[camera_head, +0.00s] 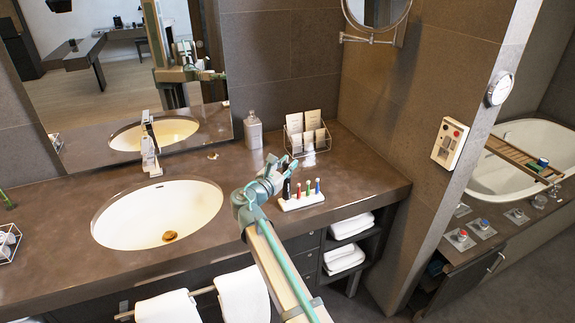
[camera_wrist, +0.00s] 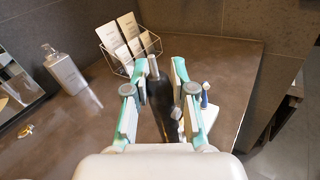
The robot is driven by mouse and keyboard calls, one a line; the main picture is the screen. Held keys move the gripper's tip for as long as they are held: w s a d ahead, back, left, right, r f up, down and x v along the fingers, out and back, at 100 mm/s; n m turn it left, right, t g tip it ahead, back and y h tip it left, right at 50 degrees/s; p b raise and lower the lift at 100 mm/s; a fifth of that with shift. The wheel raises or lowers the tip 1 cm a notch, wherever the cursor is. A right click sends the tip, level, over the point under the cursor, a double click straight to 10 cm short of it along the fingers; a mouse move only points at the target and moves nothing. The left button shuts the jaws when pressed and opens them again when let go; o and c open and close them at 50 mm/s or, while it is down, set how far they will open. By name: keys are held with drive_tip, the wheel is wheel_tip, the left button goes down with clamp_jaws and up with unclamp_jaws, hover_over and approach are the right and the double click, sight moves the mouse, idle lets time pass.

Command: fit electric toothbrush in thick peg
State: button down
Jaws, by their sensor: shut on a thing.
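My gripper (camera_head: 280,168) is shut on a dark electric toothbrush (camera_head: 286,189), which also shows between the fingers in the wrist view (camera_wrist: 160,98). The toothbrush is held roughly upright, with a thin metal tip at its top. Its lower end appears at the left end of a white holder (camera_head: 302,202); I cannot tell whether it is seated there or only in front of it. The thick peg cannot be made out. The gripper's fingers (camera_wrist: 160,70) stand on both sides of the dark body in the wrist view, and the gripper body hides the lower part.
Several small coloured toothbrushes stand on the holder, including a red one (camera_head: 299,190) and a blue one (camera_wrist: 205,94). A wire rack with cards (camera_head: 308,134) and a grey bottle (camera_head: 252,131) stand behind. The sink (camera_head: 140,225) is to the left. Counter to the right is clear.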

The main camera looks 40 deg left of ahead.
drive_tip(key=shift+f+b, duration=0.6)
drive_tip(key=shift+f, duration=0.5)
idle(0.3)
drive_tip(key=c, duration=0.9)
unclamp_jaws()
drive_tip(key=s+d, duration=0.1)
drive_tip(key=s, duration=1.1)
drive_tip(key=shift+d, duration=0.2)
